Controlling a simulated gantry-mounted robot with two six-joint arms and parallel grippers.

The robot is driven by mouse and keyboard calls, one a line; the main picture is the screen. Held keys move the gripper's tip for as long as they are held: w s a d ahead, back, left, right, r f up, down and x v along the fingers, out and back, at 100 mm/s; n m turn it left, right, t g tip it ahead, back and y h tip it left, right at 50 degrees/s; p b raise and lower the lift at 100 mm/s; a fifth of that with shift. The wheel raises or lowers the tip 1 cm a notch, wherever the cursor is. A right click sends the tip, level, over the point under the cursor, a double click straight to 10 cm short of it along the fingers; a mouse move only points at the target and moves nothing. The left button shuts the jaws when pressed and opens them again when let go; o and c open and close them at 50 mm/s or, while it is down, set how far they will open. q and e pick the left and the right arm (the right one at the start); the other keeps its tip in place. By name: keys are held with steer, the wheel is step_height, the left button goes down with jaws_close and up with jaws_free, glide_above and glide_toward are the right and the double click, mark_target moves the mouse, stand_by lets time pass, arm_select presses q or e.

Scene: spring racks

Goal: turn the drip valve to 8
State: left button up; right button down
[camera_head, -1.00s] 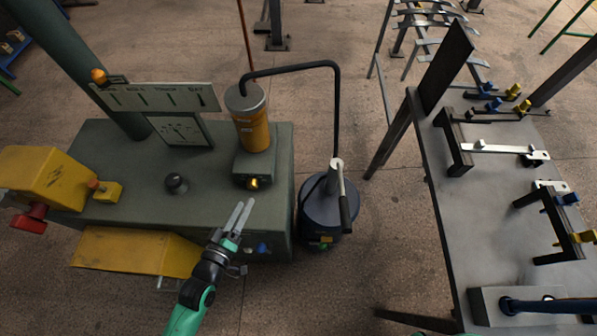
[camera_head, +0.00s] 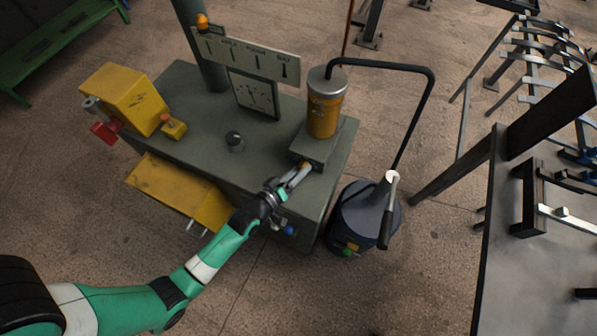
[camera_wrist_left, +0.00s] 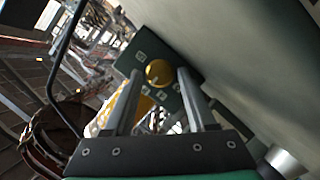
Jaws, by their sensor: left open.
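The drip valve shows as a small gold knob (camera_wrist_left: 158,72) on a dark green block in the left wrist view, with several small pale square marks around it. The marks are too small to read. The block (camera_head: 312,149) stands under an orange cylinder (camera_head: 325,108) on the green cabinet in the head view. My left gripper (camera_head: 299,174) is open, its fingertips at the front of the block and largely covering the knob there. In the wrist view the knob appears between the two fingertips; I cannot tell whether they touch it. My right gripper is not in view.
A dark blue canister (camera_head: 362,217) with a handle stands close right, and a grey table (camera_head: 510,270) is farther right.

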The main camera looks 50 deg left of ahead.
arm_select(q)
steer(key=shift+w, duration=0.15)
jaws_close()
